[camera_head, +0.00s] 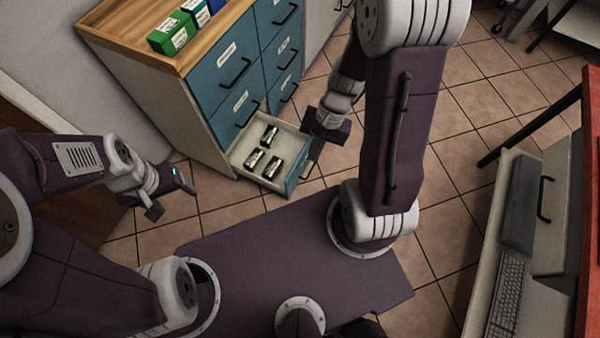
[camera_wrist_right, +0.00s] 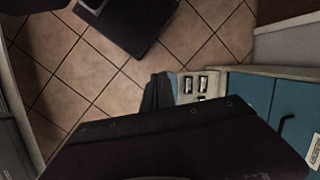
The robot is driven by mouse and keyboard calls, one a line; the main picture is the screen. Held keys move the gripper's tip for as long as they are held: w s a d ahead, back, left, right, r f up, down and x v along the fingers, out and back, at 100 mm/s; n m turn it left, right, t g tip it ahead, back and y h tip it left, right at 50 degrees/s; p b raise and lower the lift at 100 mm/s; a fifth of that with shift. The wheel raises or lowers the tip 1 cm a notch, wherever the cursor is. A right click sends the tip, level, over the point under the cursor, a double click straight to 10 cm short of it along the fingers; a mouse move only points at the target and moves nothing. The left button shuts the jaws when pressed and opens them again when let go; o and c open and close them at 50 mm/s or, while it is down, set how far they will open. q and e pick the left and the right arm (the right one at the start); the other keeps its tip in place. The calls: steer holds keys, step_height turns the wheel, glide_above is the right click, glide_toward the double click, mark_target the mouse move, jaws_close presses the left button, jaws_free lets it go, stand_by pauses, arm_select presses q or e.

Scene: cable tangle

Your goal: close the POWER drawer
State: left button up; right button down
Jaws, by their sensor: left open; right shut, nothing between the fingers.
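The open drawer (camera_head: 290,180) is the lowest one in the left column of a blue-fronted cabinet. It is pulled well out, and three dark items with pale labels (camera_head: 269,136) lie in its light tray. The drawer's front label cannot be read. My right gripper (camera_head: 325,134) is shut and empty beside the drawer's front right corner; whether it touches the drawer is unclear. In the right wrist view the gripper (camera_wrist_right: 157,92) appears close to the drawer, whose tray also shows there (camera_wrist_right: 187,97). My left gripper (camera_head: 170,192) is open and empty, left of the drawer.
The cabinet's wooden top (camera_head: 150,16) carries green and blue boxes (camera_head: 172,33). Other drawers (camera_head: 223,62) appear shut. A desk with a keyboard (camera_head: 509,292) stands at the right. Tiled floor (camera_head: 450,160) is open between cabinet and desk.

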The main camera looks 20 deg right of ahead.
steer(key=w+d+f+m+t+y+b, duration=0.15)
steer(key=f+m+b, duration=0.3)
steer(key=f, duration=0.55)
steer(key=w+f+m+y+b, duration=0.2)
steer(key=f+m+b, duration=0.25)
steer(key=f, duration=0.55)
steer(key=w+d+f+m+t+b, duration=0.25)
steer(key=d+f+m+b, duration=0.3)
steer(key=f, duration=0.35)
steer(key=w+d+f+m+t+b, duration=0.2)
steer(key=d+f+m+t+b, duration=0.3)
steer(key=f, duration=0.4)
steer(key=b, duration=0.7)
glide_toward(297, 165)
steer(key=shift+m+g, duration=0.35)
steer(key=shift+g, duration=0.05)
steer(key=x, duration=0.5)
steer(key=shift+w+a+f, duration=0.1)
steer(key=shift+w+f, duration=0.15)
arm_select(q)
step_height(297, 165, down, 31)
arm_select(e)
steer(key=shift+w+a+r, duration=0.15)
steer(key=shift+w+a, duration=0.05)
steer(key=shift+w, duration=0.05)
arm_select(q)
steer(key=shift+f, duration=0.1)
